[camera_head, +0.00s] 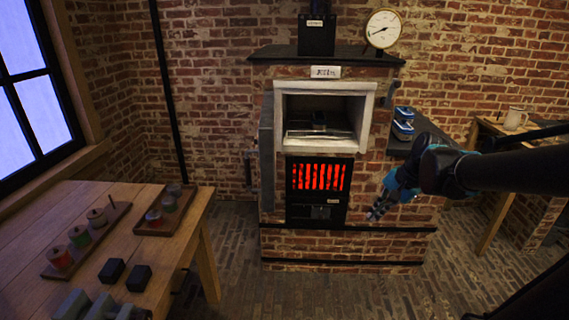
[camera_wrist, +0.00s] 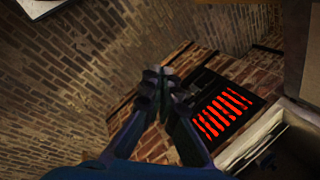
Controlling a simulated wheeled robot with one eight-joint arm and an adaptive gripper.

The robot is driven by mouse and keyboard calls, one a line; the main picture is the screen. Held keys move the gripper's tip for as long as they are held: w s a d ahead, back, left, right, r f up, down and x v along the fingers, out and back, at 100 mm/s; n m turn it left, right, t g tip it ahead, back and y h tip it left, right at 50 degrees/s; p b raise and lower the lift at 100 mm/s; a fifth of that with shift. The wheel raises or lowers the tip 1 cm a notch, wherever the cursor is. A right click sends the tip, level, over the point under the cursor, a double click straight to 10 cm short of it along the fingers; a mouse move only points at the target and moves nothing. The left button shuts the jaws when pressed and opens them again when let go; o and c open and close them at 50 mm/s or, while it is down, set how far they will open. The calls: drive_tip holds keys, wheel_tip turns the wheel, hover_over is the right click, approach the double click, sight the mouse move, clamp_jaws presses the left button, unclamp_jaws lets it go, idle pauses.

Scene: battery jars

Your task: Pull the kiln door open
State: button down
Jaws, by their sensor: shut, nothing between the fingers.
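The kiln (camera_head: 345,244) is a brick block against the back wall. Its pale-framed chamber (camera_head: 320,88) is uncovered, with a dark object (camera_head: 318,122) on a rack inside. The kiln door (camera_head: 266,150) appears as a grey slab swung out at the left of the opening, seen nearly edge-on, with a dark handle (camera_head: 249,168) on its left. My gripper (camera_head: 374,214) is shut and empty, in front of the kiln's lower right, apart from the door. In the wrist view, my gripper (camera_wrist: 164,74) points past the glowing grate (camera_wrist: 222,112); part of the pale chamber frame (camera_wrist: 250,138) shows.
A wooden table (camera_head: 180,222) with trays of small jars stands at the left. Blue-and-white items (camera_head: 403,124) sit on a dark side shelf (camera_head: 398,148) near my arm. A side table with a mug (camera_head: 515,118) stands at right. The brick floor ahead is clear.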

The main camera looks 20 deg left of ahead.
sight(261, 144)
drive_tip(key=w+a+r+m+g+y, duration=0.2)
drive_tip(key=a+r+m, duration=0.2)
drive_tip(key=a+r, duration=0.5)
drive_tip(key=w+a+r+m+g+y, duration=0.2)
drive_tip(key=w+a+r+m, duration=0.1)
drive_tip(key=a+r, duration=0.55)
drive_tip(key=s+a+f, duration=0.3)
drive_tip(key=a+f, duration=0.3)
drive_tip(key=a, duration=0.4)
drive_tip(key=shift+s+f, duration=0.2)
drive_tip(key=shift+s, duration=0.2)
drive_tip(key=shift+m+t+y, duration=0.3)
drive_tip(key=shift+m, duration=0.6)
drive_tip(key=s+a, duration=0.1)
drive_tip(key=a, duration=0.2)
drive_tip(key=s+a, duration=0.1)
drive_tip(key=a, duration=0.3)
drive_tip(key=s+a, duration=0.1)
drive_tip(key=a, duration=0.2)
drive_tip(key=shift+s+a, duration=0.2)
